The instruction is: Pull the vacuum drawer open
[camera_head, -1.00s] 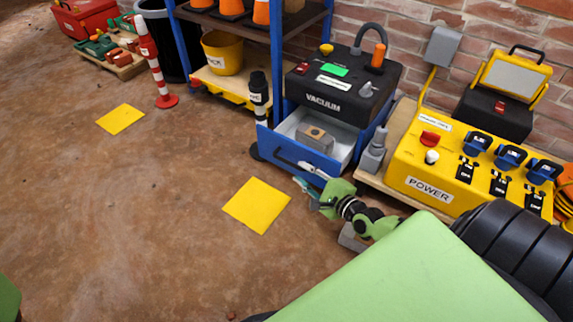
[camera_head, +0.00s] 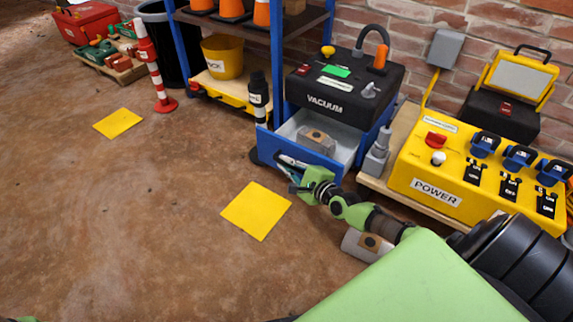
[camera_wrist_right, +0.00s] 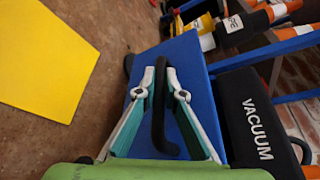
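The vacuum unit (camera_head: 345,95) is a black-topped box on a blue base against the brick wall. Its blue drawer (camera_head: 300,150) stands out from the base, and a grey box with a label (camera_head: 316,141) lies inside. In the right wrist view, the blue drawer front (camera_wrist_right: 190,60) carries a black bar handle (camera_wrist_right: 160,120). My right gripper (camera_wrist_right: 161,78) has its two fingers on either side of this handle, their tips close against it. In the head view the right gripper (camera_head: 293,175) is at the drawer front and partly hides the handle. My left gripper is not in view.
A yellow power box (camera_head: 435,190) stands right of the vacuum unit on a wooden base. A blue-framed shelf (camera_head: 275,60) is at its left. A yellow floor square (camera_head: 256,210) lies in front of the drawer. The brown floor to the left is mostly clear.

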